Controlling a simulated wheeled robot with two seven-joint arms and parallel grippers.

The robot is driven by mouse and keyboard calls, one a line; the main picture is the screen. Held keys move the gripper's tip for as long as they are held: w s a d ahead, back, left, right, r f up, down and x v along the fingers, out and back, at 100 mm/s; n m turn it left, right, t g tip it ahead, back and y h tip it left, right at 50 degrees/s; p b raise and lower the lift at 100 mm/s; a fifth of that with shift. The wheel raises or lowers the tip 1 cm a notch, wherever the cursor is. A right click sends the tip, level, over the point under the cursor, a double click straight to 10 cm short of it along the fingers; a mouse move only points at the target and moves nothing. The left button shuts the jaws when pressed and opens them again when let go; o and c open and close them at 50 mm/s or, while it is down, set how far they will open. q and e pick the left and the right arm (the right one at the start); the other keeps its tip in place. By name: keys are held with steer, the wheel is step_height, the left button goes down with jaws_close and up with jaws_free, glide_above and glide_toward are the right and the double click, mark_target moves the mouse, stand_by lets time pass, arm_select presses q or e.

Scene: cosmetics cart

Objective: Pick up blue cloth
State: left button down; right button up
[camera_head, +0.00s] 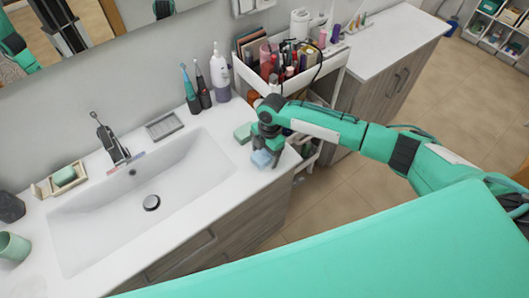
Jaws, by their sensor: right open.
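The blue cloth (261,159) is a small light-blue bundle on the white counter near its right front corner. My right gripper (266,148) is pointed down right at the cloth, open, with its fingers partly hiding it. I cannot tell whether the fingers touch the cloth. A green sponge-like block (243,133) lies just left of the gripper, partly behind it. My left gripper is not in view.
The sink basin (190,165) with a faucet (112,143) is to the left. Toothbrushes and a dispenser (220,72) stand along the wall. A cosmetics cart (243,70) full of items stands behind my right forearm. A soap dish (55,183) and green cup (14,246) are far left.

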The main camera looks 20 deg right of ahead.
mark_target(264, 153)
steer(key=shift+f, duration=0.2)
stand_by(0.4)
steer(key=c, duration=1.1)
steer(key=shift+r, duration=0.15)
step_height(264, 153, up, 20)
steer(key=b, duration=0.5)
steer(key=shift+b, duration=0.35)
steer(key=o, duration=0.5)
steer(key=c, duration=0.4)
